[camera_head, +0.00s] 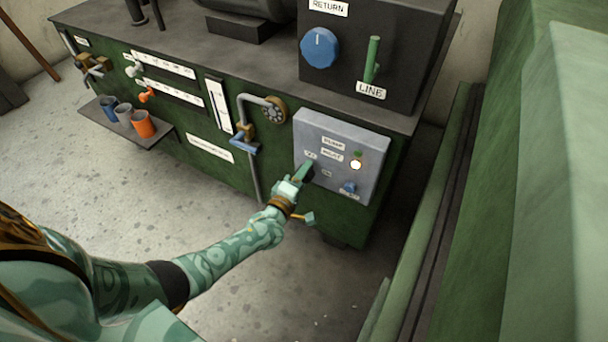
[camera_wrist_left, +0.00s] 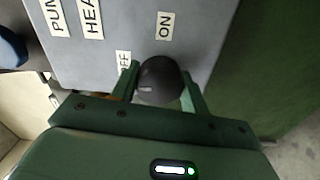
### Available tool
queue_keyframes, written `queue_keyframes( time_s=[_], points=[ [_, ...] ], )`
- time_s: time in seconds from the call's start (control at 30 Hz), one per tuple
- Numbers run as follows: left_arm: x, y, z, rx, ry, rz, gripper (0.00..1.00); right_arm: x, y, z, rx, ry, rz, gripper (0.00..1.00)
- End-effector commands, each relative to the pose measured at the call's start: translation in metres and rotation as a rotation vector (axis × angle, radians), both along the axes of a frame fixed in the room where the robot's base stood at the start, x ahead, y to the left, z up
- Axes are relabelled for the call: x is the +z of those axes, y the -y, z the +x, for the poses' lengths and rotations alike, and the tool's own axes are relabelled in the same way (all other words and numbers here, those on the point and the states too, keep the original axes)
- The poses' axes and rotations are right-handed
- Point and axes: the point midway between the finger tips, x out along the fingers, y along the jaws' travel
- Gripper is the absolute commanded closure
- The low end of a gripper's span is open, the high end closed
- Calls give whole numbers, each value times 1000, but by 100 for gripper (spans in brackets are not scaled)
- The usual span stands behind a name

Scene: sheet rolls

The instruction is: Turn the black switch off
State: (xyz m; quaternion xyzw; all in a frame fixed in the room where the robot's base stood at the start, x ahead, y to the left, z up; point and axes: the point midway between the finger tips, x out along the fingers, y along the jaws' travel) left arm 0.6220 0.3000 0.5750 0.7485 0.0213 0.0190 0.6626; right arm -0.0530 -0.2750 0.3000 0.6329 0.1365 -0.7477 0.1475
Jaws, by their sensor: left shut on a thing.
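The black switch (camera_wrist_left: 160,82) is a round dark knob on a grey control box (camera_head: 350,130). In the left wrist view it sits between the two green fingers of my left gripper (camera_wrist_left: 158,88), which is shut on it. Labels "OFF" and "ON" show on the panel beside the knob, the first partly covered by a finger. In the head view my left gripper (camera_head: 305,171) reaches the lower left of the box and hides most of the switch. My right gripper is not in view.
The box has a lit white lamp (camera_head: 355,164) and a small blue knob (camera_head: 349,187). A large blue dial (camera_head: 319,47) and green lever (camera_head: 373,60) are above. Cups (camera_head: 143,124) stand on a shelf at left. A green wall (camera_head: 540,180) bounds the right.

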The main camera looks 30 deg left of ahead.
Motion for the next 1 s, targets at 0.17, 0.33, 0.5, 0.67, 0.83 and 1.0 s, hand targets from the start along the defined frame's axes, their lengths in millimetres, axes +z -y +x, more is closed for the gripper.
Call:
queue_keyframes(
  time_s=[0.17,0.33,0.5,0.67,0.83,1.0],
  points=[
    [-2,0,-1,1,-4,-8,78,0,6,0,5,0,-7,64],
    [-2,0,-1,1,-4,-8,78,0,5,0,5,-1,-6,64],
    [-2,0,-1,0,-4,-8,33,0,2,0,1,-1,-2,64],
    [-1,0,-1,0,-2,-7,33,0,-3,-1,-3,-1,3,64],
    [0,0,-5,0,-2,-6,33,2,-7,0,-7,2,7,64],
    [4,2,-32,0,-1,-5,33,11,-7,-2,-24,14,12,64]
  ],
)
